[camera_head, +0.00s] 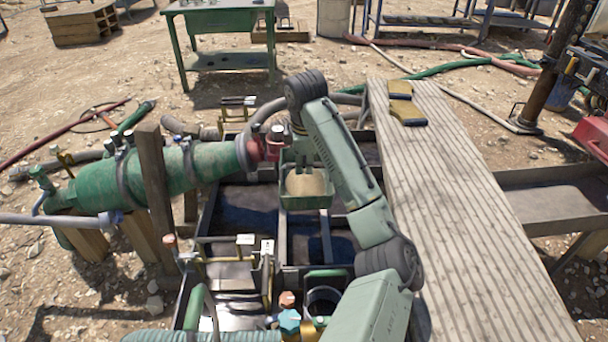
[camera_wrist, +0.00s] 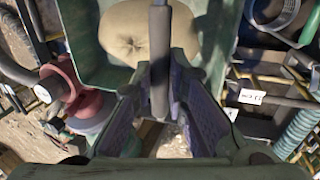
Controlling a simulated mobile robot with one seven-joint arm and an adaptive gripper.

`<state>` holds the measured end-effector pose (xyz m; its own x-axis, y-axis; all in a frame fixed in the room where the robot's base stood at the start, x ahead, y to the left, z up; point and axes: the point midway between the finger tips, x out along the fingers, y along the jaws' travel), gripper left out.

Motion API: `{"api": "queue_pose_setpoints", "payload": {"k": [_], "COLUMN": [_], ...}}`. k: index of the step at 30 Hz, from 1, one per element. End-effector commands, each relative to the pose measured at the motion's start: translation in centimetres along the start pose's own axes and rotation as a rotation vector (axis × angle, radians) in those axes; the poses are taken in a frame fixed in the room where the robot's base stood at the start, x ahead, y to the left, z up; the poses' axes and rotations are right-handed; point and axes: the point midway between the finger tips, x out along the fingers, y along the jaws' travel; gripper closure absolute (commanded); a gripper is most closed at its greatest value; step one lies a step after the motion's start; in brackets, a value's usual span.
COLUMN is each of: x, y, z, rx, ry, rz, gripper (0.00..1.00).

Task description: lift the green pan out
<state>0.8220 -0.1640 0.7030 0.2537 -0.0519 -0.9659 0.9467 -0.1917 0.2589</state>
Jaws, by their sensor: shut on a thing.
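The green pan (camera_head: 306,203) hangs at my gripper (camera_head: 303,160), over the dark mud tank (camera_head: 240,208). A tan, rounded mound (camera_head: 306,184) lies in the pan. In the wrist view the pan (camera_wrist: 84,40) fills the top middle, with the tan mound (camera_wrist: 122,35) inside it. A grey bar (camera_wrist: 159,50) passes over the mound, and my gripper's fingers (camera_wrist: 160,88) are shut on it; it looks like the pan's handle. The pan looks level. How far its underside is from the tank below cannot be told.
A green cylinder (camera_head: 165,172) with a red fitting (camera_head: 270,148) lies close to the left of the pan. A plank walkway (camera_head: 455,200) runs along the right, with two yellowish blocks (camera_head: 405,112) on it. Metal brackets (camera_head: 240,262) and a green-handled part stand in front.

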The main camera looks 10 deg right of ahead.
Motion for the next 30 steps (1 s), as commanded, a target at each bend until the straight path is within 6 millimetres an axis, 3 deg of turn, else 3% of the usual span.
{"api": "queue_pose_setpoints", "payload": {"k": [4, 19, 30], "x": [-0.9, -1.3, -3.0], "y": [0.3, 0.4, 0.9], "z": [0.0, 0.0, 0.0], "rx": [0.001, 0.0, 0.0], "ry": [0.0, 0.001, 0.001], "rz": [0.006, 0.005, 0.004], "gripper": [1.0, 1.0, 1.0]}}
